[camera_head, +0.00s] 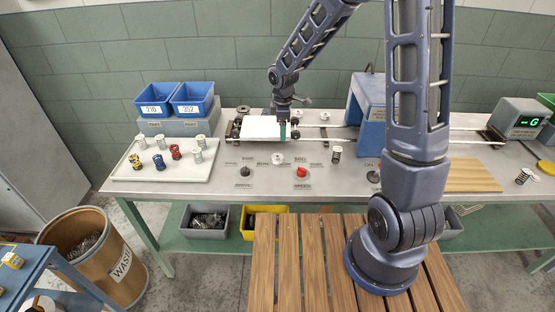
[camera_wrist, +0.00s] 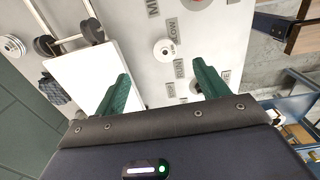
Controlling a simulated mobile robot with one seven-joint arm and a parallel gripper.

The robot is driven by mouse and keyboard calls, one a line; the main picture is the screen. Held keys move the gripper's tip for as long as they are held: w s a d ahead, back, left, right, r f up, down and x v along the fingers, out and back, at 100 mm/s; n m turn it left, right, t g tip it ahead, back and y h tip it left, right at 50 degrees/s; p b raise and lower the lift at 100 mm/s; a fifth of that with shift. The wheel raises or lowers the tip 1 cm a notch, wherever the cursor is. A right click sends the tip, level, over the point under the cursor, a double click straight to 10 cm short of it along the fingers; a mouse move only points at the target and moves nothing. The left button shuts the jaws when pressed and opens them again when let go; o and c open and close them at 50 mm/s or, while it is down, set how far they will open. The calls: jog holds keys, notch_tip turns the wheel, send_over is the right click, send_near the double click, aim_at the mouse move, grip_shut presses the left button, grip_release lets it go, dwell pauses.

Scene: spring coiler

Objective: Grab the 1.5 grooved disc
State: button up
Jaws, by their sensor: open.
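My gripper (camera_head: 283,132) is over the table beside the white plate, pointing down. In the wrist view its green fingers (camera_wrist: 161,70) are apart with nothing held between them. A grey grooved disc (camera_wrist: 12,46) is at the wrist view's left edge. I cannot tell which is 1.5.
The white plate (camera_head: 262,124) is close to my gripper, with dark rollers (camera_wrist: 44,45) beside it. A red knob (camera_head: 301,171) is in front. A tray of springs (camera_head: 180,172) and blue bins (camera_head: 155,103) stand left; a blue machine (camera_head: 368,105) stands right.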

aim_at(278, 156)
jog(key=shift+n, duration=0.5)
jog(key=shift+s+a+f, duration=0.1)
jog(key=shift+a+f, duration=0.25)
jog(key=shift+f, duration=1.8)
jog(key=shift+a+f, duration=0.3)
jog(key=shift+f, duration=1.85)
jog(key=shift+s+a+f, duration=0.1)
jog(key=shift+a+f, duration=0.25)
jog(key=shift+f, duration=1.8)
jog(key=c, duration=1.2)
jog(key=shift+r, duration=0.1)
jog(key=shift+c, duration=0.2)
